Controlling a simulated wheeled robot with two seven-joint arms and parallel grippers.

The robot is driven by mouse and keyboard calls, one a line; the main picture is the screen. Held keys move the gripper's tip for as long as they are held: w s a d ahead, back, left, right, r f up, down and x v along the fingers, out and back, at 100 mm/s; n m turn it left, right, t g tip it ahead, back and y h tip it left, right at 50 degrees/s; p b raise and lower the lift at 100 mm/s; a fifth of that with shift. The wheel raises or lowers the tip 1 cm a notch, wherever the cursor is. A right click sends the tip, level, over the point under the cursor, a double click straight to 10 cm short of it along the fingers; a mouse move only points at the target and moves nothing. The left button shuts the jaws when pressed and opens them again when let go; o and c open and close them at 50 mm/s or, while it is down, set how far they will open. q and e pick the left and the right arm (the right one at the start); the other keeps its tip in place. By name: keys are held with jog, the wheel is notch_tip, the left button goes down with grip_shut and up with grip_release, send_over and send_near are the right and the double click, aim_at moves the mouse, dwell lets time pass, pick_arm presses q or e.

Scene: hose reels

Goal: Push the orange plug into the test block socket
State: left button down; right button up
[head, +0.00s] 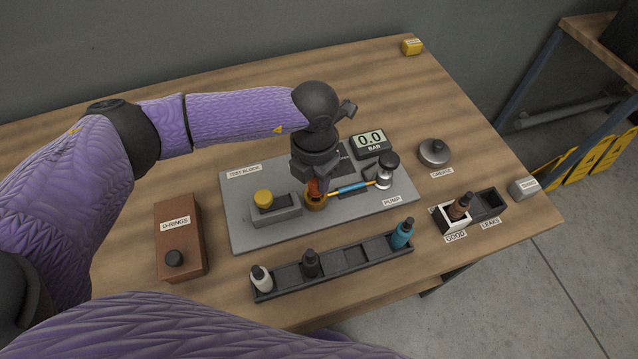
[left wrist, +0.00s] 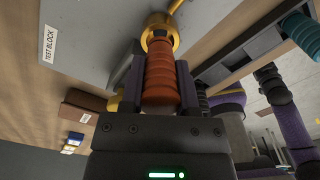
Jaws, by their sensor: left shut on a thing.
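My left gripper (head: 316,184) points down over the test block (head: 245,232), shut on the ribbed orange plug (head: 315,188). In the left wrist view the plug (left wrist: 162,82) stands lengthwise between the fingers, its far end at the mouth of the brass socket (left wrist: 160,32). The socket (head: 316,203) also shows in the head view, right under the plug. The plug looks lined up with the socket and meets its ring; how deep it sits is hidden.
A grey housing with a yellow knob (head: 263,197) stands left of the socket. The pump (head: 384,172) and a gauge reading 0.0 BAR (head: 369,141) are to the right. A dark rack (head: 340,262) with several slots lies in front. The O-rings box (head: 178,240) is at left.

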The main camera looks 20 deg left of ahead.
pick_arm(q)
notch_tip(320, 180, down, 2)
jog(key=shift+f, duration=0.35)
jog(key=shift+c, duration=1.7)
grip_release()
jog(key=shift+r, duration=0.25)
notch_tip(320, 180, up, 12)
jog(key=shift+f+p, duration=0.1)
jog(key=shift+p, duration=0.6)
